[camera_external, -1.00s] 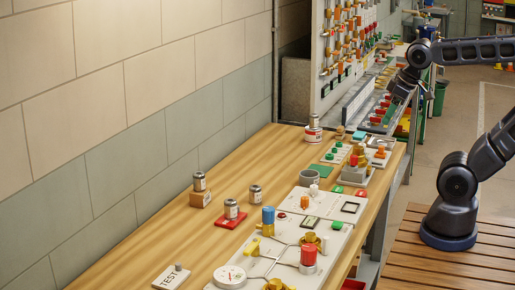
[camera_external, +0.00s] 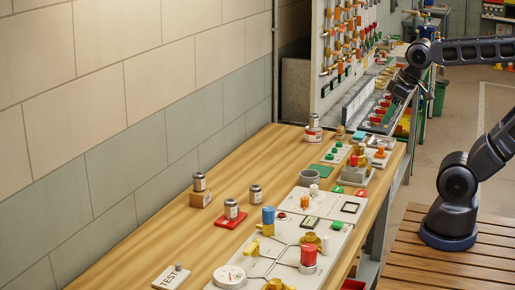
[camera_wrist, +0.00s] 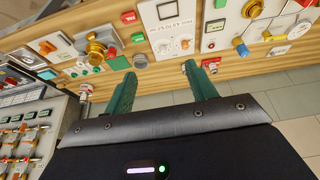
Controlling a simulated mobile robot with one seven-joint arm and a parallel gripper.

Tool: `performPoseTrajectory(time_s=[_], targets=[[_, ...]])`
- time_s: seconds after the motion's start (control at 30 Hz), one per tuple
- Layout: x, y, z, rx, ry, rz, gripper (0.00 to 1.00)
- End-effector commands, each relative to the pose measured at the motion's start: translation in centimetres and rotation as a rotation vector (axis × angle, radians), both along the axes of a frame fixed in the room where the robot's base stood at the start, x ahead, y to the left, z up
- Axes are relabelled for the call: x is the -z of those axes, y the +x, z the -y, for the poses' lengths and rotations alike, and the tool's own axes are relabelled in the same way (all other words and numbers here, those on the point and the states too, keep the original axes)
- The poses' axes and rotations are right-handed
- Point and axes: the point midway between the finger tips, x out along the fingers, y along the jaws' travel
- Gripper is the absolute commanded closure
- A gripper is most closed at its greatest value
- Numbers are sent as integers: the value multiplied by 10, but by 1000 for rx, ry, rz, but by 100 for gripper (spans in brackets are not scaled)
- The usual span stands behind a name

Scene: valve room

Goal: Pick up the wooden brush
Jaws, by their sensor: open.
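I cannot make out the wooden brush for certain in either view. A small brown, wood-coloured piece (camera_external: 340,131) stands at the far end of the bench, beside a red-and-white can, too small to identify. My gripper (camera_wrist: 160,68) is open and empty in the wrist view, its two green fingers spread apart towards the bench edge. In the external view my gripper (camera_external: 395,95) hangs at the upper right, beyond the far end of the wooden bench (camera_external: 150,230), by the valve panel.
The bench carries valve boards (camera_external: 283,255), several small cans, a grey cup (camera_external: 308,178) and a TEST block (camera_external: 171,277). A valve rack (camera_external: 345,45) stands behind its far end. A block wall (camera_external: 130,110) borders the left. The bench's left strip is mostly clear.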

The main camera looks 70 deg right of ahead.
Motion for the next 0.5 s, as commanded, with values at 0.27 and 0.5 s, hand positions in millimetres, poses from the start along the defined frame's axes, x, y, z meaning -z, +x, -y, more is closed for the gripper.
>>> performPoseTrajectory(time_s=[0.27,0.5], targets=[[-4,13,6,36,16,-6,44],[-15,68,39,198,77,-28,44]])
